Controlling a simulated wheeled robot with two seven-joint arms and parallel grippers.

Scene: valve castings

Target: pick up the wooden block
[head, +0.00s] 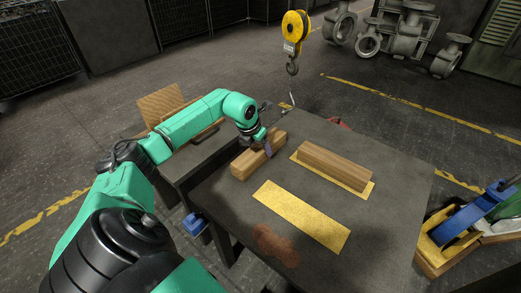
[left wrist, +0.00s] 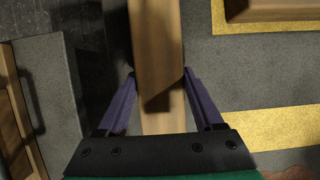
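One wooden block (head: 246,164) is near the left edge of the grey table, lying slantwise. My left gripper (head: 266,146) comes down over its middle. In the left wrist view the two purple fingers (left wrist: 159,74) stand on either side of this block (left wrist: 156,45), and their tips appear to touch its sides. I cannot tell whether its underside is clear of the table. A second wooden block (head: 335,166) lies on a yellow strip to the right; its edge shows in the left wrist view (left wrist: 268,10). My right gripper is not in view.
The grey table (head: 385,205) has a bare yellow strip (head: 300,216) and a brownish stain (head: 274,244). A lower table with a wooden crate (head: 162,104) stands to the left. A yellow crane hook (head: 292,68) hangs behind. Valve castings (head: 400,40) stand farther back.

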